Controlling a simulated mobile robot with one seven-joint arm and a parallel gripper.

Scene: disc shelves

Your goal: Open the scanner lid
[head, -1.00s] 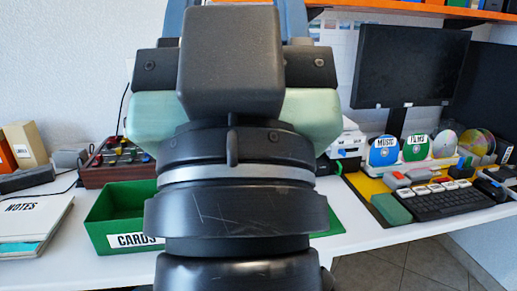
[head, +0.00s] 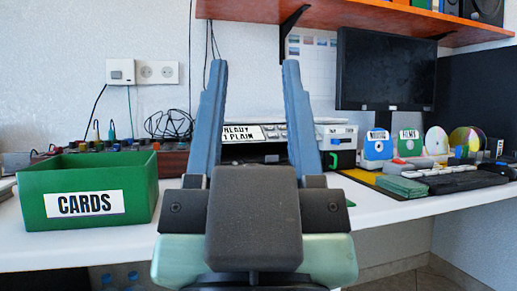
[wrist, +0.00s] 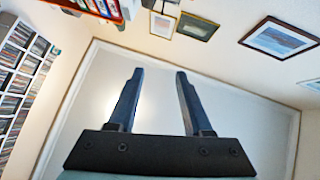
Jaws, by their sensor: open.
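A white machine (head: 338,130), which looks like the scanner, stands at the back of the desk in the head view. A label reading "READY" and "PLAIN" is on its front, partly covered by my left finger. I cannot make out its lid clearly, and my fingers hide parts of it. My gripper (head: 254,68) is open and empty, its blue fingers pointing up in front of the machine. In the wrist view my gripper (wrist: 158,72) is open with nothing between the fingers, and the scanner is not in that view.
A green box labelled CARDS (head: 145,192) stands on the white desk at the left. A monitor (head: 385,70), a keyboard (head: 448,178) and disc holders (head: 378,146) are at the right. An orange shelf (head: 350,19) hangs above. The wrist view shows framed pictures (wrist: 280,38) and disc shelves (wrist: 20,70).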

